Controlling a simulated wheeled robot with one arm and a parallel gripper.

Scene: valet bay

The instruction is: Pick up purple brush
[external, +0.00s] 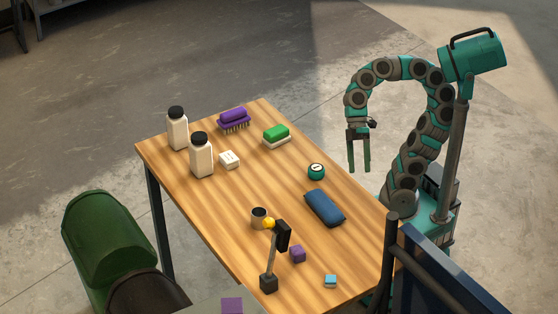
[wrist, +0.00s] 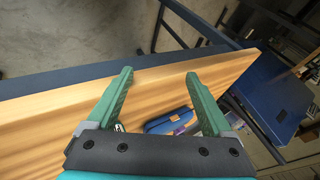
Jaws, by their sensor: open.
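The purple brush (external: 234,119) lies bristles down near the far end of the wooden table (external: 185,185) in the external view. My gripper (external: 360,168) hangs pointing down beyond the table's right edge, well apart from the brush. Its two green fingers are open with nothing between them. In the wrist view the open fingers (wrist: 160,76) reach over the table's edge, and the brush does not show there.
A green bin (external: 100,225) is left of the table.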

